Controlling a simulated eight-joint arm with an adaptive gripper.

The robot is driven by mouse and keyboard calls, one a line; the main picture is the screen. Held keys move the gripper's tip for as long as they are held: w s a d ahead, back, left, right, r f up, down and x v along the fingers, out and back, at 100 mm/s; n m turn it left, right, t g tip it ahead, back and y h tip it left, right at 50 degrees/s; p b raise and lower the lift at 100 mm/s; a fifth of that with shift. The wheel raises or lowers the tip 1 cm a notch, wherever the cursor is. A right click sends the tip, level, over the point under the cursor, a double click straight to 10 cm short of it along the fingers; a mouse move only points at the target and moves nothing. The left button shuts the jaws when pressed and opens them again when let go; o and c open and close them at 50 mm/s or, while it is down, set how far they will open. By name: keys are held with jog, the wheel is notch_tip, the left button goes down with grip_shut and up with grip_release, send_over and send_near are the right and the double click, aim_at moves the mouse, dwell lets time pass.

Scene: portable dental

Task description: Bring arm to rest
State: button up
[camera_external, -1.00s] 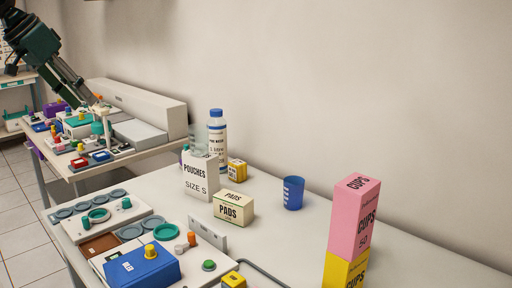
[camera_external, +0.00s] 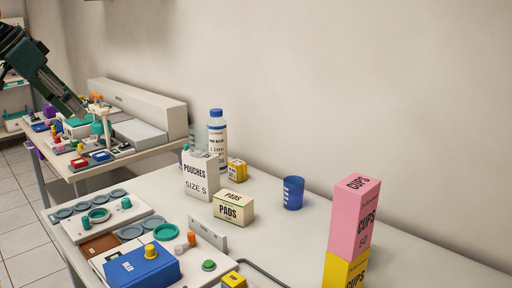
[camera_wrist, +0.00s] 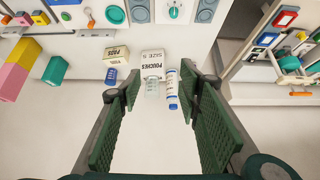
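My gripper (camera_wrist: 163,92) is open in the wrist view, with its two green padded fingers spread apart and nothing between the pads. Beyond the fingertips the wrist view shows the white POUCHES box (camera_wrist: 152,62), a clear cup and the white bottle (camera_wrist: 172,92). In the external view my dark green arm reaches in from the upper left. Its end hangs above the rear table, near the small coloured parts there. The external view does not show the fingers clearly.
The front table holds the POUCHES box (camera_external: 200,178), bottle (camera_external: 217,140), PADS box (camera_external: 233,208), blue cup (camera_external: 293,192) and stacked pink (camera_external: 353,220) and yellow boxes. A blue box (camera_external: 140,266) sits on trays at front left. A long grey unit (camera_external: 150,105) backs the rear table.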

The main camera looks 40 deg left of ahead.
jog(key=shift+f+b, duration=0.85)
jog(key=shift+f, duration=0.3)
dwell(0.4)
